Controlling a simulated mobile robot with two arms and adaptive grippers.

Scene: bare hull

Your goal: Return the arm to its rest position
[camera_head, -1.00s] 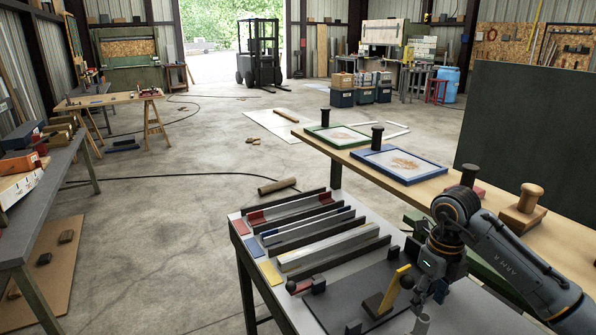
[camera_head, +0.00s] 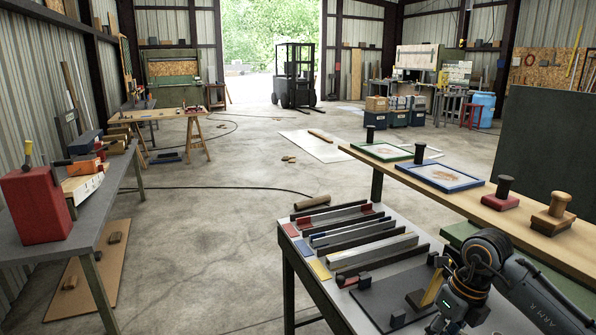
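My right arm (camera_head: 525,290), dark grey with orange rings and marked "ARM R", comes in from the lower right corner. It is bent over the right part of the grey worktable (camera_head: 345,312). Its gripper (camera_head: 442,325) points down at the bottom edge of the view, close to an upright yellow piece (camera_head: 432,290) on a dark board (camera_head: 392,300). The fingertips are small and partly cut off, so I cannot tell whether they are open or shut, and I see nothing held. My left arm and gripper are not in view.
Metal channels (camera_head: 375,252) lie on the worktable. A raised wooden shelf (camera_head: 475,205) behind bears framed trays (camera_head: 443,177) and stamps (camera_head: 503,192). At left stands a bench with a red block (camera_head: 37,205). The concrete floor (camera_head: 215,250) between is open.

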